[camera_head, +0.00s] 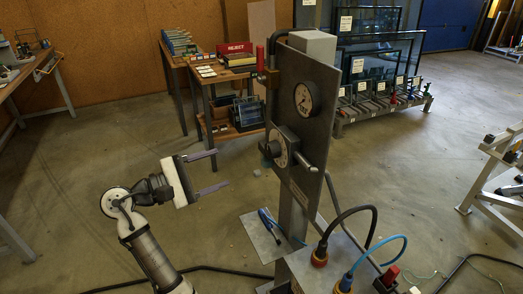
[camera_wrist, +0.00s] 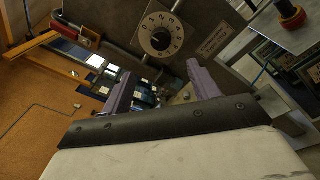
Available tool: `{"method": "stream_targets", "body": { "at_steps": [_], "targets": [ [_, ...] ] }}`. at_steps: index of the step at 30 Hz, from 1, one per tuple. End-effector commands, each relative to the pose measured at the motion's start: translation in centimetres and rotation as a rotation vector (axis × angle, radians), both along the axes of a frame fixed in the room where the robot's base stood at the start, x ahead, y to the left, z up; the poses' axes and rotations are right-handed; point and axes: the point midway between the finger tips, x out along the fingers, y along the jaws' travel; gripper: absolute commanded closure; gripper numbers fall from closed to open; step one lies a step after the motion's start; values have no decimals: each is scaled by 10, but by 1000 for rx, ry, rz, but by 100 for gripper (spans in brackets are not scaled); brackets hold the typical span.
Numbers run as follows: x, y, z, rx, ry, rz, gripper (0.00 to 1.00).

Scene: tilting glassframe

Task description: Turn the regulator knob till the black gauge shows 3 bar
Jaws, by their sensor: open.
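The regulator knob (camera_head: 273,149) is dark and round, with a pale numbered dial behind it, on an upright grey panel. In the wrist view the knob (camera_wrist: 160,39) and its dial numbers show ahead of the fingers, near the top. The gauge (camera_head: 305,98) is round with a dark rim and pale face, above the knob on the same panel; its needle is too small to read. My gripper (camera_head: 222,169) is open and empty, left of the panel and apart from the knob. Its two purple fingers (camera_wrist: 161,73) point towards the panel side.
A lever with a red grip (camera_head: 260,58) stands at the panel's upper left edge. A metal handle (camera_head: 309,166) juts out right of the knob. Black and blue hoses (camera_head: 350,212) loop below. The floor around my gripper is clear.

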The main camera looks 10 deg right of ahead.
Motion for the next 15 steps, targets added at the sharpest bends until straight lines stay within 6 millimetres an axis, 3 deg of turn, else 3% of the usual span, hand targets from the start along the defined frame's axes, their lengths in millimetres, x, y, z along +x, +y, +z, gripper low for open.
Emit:
{"method": "stream_targets", "body": {
  "at_steps": [5, 15],
  "targets": [
    [3, -18, 0, 0, 9, -14, 39],
    [23, -86, 2, 1, 7, -11, 39]
  ]
}}
